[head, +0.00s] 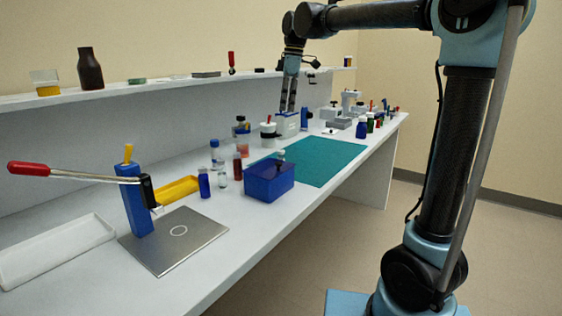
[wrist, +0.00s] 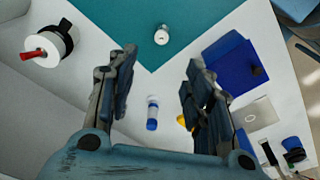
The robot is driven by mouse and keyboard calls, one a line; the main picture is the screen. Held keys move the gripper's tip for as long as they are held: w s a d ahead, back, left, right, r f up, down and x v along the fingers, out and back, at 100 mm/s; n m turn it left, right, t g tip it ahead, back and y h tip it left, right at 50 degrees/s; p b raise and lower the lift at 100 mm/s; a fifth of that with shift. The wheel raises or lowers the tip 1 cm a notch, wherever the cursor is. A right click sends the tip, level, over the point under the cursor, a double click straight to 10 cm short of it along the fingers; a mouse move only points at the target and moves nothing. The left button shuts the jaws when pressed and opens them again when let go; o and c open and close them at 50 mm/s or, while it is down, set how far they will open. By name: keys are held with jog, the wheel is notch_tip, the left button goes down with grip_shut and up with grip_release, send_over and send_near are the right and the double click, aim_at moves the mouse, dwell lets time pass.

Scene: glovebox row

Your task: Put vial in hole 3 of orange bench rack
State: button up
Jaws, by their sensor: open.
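My gripper (wrist: 158,75) is open and empty, pointing down over the bench; in the head view its fingers (head: 288,97) hang above the far part of the bench. In the wrist view a clear vial-like bottle with a blue end (wrist: 152,113) shows between the fingers, below and apart from them. Blue-topped clear bottles (head: 223,173) stand near the middle of the bench in the head view; I cannot tell which one matches. A small white-topped piece (wrist: 161,35) is at the teal mat's corner.
A blue box (head: 269,182) stands beside the teal mat (head: 325,150), which is mostly clear. A white-and-black round item with red (wrist: 45,45) lies left in the wrist view. A yellow tray (head: 178,189) and a blue lever press (head: 136,203) with a long handle stand nearer.

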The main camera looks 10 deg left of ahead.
aim_at(281, 158)
jog(key=f, duration=0.5)
jog(key=a+f, duration=0.1)
jog(key=f, duration=0.5)
jog(key=a+f, duration=0.1)
jog(key=f, duration=0.4)
jog(key=shift+s+f, duration=0.3)
jog(key=shift+f, duration=0.1)
jog(key=shift+c, duration=0.3)
grip_shut()
